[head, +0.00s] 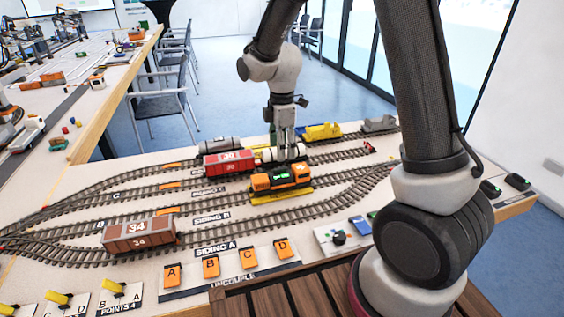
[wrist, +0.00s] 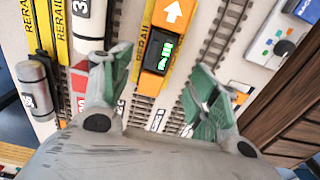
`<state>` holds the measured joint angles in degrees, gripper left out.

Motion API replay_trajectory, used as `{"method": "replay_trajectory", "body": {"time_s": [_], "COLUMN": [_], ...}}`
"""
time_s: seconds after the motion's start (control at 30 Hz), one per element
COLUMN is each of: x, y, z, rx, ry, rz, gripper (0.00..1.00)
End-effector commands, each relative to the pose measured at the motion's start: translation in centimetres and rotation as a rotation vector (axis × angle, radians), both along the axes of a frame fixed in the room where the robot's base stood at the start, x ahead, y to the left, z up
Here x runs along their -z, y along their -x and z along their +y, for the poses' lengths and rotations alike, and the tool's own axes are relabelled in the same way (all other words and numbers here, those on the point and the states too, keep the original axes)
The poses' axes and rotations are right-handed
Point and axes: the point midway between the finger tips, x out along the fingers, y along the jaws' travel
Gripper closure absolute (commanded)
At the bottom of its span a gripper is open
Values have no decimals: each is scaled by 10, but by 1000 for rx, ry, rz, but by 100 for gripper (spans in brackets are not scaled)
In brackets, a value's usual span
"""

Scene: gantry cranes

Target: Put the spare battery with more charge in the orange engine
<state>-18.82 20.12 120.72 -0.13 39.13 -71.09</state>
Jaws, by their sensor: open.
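The orange engine (head: 270,182) stands on a yellow rerail piece on the track in the middle of the layout. A dark block with a green charge display (wrist: 165,55) sits in its top, between its orange parts. I cannot tell how deep it sits. My gripper (head: 287,152) points down over the engine. In the wrist view its open fingers (wrist: 158,68) stand apart on either side of the engine's dark block, with nothing held. Two small dark blocks, one with a green mark (head: 490,188) and one beside it (head: 517,182), lie at the table's right end; their charge is unreadable.
A red wagon (head: 228,163), a white tank wagon (wrist: 90,20) and a yellow wagon (head: 322,131) stand close behind the engine. A brown wagon (head: 138,234) is at front left. A control panel (head: 338,238) and orange uncouple levers (head: 211,266) line the front.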

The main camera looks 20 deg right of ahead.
Motion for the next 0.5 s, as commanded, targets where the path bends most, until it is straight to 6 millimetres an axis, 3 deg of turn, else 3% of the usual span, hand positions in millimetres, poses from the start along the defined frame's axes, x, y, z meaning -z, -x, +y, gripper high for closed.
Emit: {"method": "replay_trajectory", "body": {"time_s": [0.13,0.37,0.5], "x": [-21,-32,-54], "y": [0,1,10], "z": [0,-1,-14], "rx": [0,3,98], "ry": [0,0,-10], "rz": [-1,0,-26], "gripper": [40,40,40]}}
